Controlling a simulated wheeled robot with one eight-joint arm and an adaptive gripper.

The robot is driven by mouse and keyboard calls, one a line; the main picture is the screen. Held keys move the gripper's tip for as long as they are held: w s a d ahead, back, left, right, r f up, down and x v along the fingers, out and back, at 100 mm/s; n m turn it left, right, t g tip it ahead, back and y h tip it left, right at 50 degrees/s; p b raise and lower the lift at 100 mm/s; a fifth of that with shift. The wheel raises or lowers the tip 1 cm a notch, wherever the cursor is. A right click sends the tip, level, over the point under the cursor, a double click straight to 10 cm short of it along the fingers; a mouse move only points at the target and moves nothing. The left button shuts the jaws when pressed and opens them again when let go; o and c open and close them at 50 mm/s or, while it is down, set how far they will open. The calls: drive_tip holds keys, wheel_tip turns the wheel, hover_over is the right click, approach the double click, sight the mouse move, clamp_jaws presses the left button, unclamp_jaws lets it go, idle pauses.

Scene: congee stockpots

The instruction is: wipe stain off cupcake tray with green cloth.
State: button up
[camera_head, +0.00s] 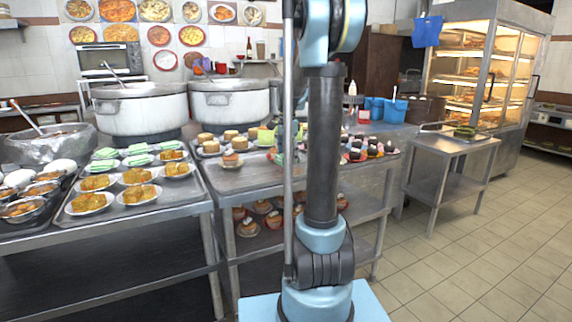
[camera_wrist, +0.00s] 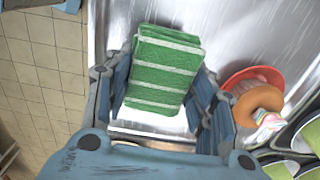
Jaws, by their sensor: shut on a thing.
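My gripper (camera_wrist: 160,88) is shut on the green cloth (camera_wrist: 165,62), a folded piece with white stripes, in the wrist view. The cloth lies between the two blue fingers, over a shiny metal surface (camera_wrist: 240,30); whether it touches that surface I cannot tell. In the head view my arm stands in front of the middle table and hides much of its right part. A tray with several small cakes (camera_head: 231,137) is on that table left of my arm. I cannot make out a stain in either view.
Green-filled dishes (camera_wrist: 308,138) lie at lower right. In the head view two large pots (camera_head: 140,110) stand behind the tables. Tiled floor (camera_head: 480,230) is clear at right.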

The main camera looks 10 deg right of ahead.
drive_tip(key=shift+r, duration=1.9)
